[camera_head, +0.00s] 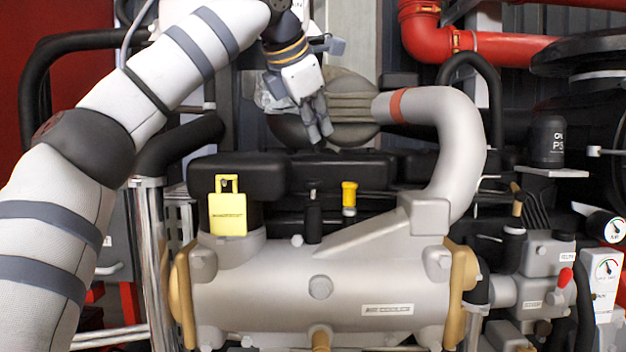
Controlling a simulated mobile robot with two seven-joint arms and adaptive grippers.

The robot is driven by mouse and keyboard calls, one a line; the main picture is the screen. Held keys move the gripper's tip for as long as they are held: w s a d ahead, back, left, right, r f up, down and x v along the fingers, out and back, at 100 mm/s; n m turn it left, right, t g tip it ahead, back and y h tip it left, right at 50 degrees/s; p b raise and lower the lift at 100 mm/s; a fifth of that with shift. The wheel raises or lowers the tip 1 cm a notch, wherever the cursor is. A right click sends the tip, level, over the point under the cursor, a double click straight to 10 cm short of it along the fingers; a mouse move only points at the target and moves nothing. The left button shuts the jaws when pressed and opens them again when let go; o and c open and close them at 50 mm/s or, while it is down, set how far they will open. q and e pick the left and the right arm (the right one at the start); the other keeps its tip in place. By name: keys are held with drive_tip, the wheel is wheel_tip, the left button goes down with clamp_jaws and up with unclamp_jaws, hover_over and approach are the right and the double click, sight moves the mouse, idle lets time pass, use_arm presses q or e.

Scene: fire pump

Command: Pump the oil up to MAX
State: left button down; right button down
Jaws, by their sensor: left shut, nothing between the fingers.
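My left gripper (320,135) is shut and empty, pointing down above the black engine covers. Its arm comes in from the left. Below it and a little right is a small yellow-capped fitting (349,197), apart from the fingers. A black plug (313,218) stands beside that fitting on the grey cylinder housing (320,285). A white dial gauge (607,269) is at the right edge, with another gauge (614,229) above it. I cannot read a MAX mark or an oil level. My right gripper is not in view.
A yellow tag (228,212) hangs at the left of the housing. A curved grey pipe (465,140) rises at the right of the gripper. Red pipes (480,42) run along the top right. A red knob (565,277) is on the valve block at right.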

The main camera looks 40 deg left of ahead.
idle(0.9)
use_arm(q)
wheel_tip(320, 180, up, 4)
drive_tip(key=shift+f, duration=0.1)
hover_over(313, 184)
drive_tip(key=w, duration=0.1)
drive_tip(key=shift+w+a+f, duration=0.1)
drive_tip(key=shift+f, duration=2.1)
drive_tip(key=shift+w+a+f, duration=0.1)
drive_tip(key=shift+f, duration=2.05)
drive_tip(key=shift+f, duration=0.1)
drive_tip(key=shift+f, duration=0.35)
